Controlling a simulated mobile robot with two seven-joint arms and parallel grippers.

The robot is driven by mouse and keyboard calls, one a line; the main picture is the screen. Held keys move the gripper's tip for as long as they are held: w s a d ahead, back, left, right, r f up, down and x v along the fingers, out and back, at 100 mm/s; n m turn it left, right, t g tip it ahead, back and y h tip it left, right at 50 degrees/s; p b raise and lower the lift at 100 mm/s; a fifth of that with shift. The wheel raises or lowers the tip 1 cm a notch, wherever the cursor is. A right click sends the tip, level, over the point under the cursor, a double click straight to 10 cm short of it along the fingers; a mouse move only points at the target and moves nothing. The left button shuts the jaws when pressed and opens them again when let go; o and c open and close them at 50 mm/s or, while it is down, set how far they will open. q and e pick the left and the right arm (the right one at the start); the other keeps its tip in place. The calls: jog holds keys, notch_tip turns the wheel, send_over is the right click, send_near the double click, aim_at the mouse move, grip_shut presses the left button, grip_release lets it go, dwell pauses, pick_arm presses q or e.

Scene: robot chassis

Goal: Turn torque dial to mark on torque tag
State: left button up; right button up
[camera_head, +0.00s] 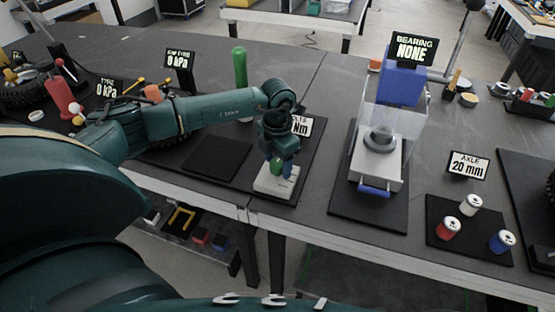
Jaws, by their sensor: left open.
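My left gripper (281,168) is open and points down at a small white block (276,183) on a dark mat (312,160) near the table's front edge. Green and blue parts show between the fingers and the block, but I cannot tell which belong to the torque dial. The dial and its pointer are hidden or too small to read. The torque tag (303,126) stands just behind; my arm covers part of it and only "Nm" reads clearly. I cannot tell whether the fingers touch the dial. My right gripper is not in view.
A clear-walled press (380,158) with a "NONE" display (411,48) stands to the right. Several small cans (470,204) sit by a "20 mm" sign (468,165). A green cylinder (240,68) stands behind my arm. An empty dark mat (216,160) lies to the left.

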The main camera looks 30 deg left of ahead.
pick_arm(q)
jog(key=shift+f, duration=0.1)
jog(key=shift+c, duration=0.5)
jog(key=c, duration=0.9)
